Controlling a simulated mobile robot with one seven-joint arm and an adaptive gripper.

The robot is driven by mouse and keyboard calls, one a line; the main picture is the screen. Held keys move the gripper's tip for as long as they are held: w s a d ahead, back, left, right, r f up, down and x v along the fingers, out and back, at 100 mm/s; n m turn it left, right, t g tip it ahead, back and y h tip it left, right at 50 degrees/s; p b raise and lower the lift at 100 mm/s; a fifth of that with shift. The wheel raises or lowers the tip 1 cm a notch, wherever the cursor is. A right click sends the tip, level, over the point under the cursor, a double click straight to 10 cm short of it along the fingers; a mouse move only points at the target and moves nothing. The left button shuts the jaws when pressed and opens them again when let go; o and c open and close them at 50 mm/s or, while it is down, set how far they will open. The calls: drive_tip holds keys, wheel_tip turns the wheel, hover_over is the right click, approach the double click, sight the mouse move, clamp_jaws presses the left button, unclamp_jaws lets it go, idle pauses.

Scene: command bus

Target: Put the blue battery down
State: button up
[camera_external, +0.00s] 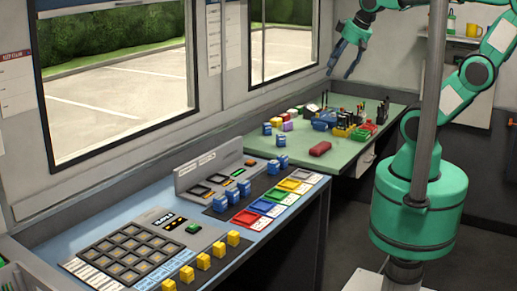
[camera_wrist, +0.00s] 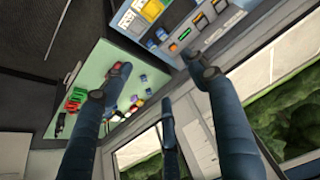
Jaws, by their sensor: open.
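My gripper (camera_external: 340,68) is open and empty, raised high over the far green table by the window. Its dark fingers are spread apart in the wrist view (camera_wrist: 158,74), with nothing between them. Several blue block-like batteries are in view, and I cannot tell which one is meant. Two stand on the green table's left side, one of them here (camera_external: 267,128). Others stand in a row (camera_external: 233,198) on the near console's dark strip, and two more (camera_external: 278,163) sit at its far end. Small blue blocks also show in the wrist view (camera_wrist: 143,78).
The green table (camera_external: 275,147) holds a red case (camera_external: 320,149), coloured blocks, small bins and tools. The near console (camera_external: 60,235) has a key grid, coloured trays (camera_external: 247,217) and several yellow blocks (camera_external: 203,261). A grey vertical pole (camera_external: 432,90) stands before my arm. Windows line the left wall.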

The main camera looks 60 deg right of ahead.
drive_tip(key=s, duration=0.1)
drive_tip(key=s+a, duration=0.1)
drive_tip(key=s, duration=0.1)
drive_tip(key=shift+s+a+f+n, duration=0.2)
drive_tip(key=shift+s+f+n, duration=0.05)
drive_tip(key=shift+n, duration=0.15)
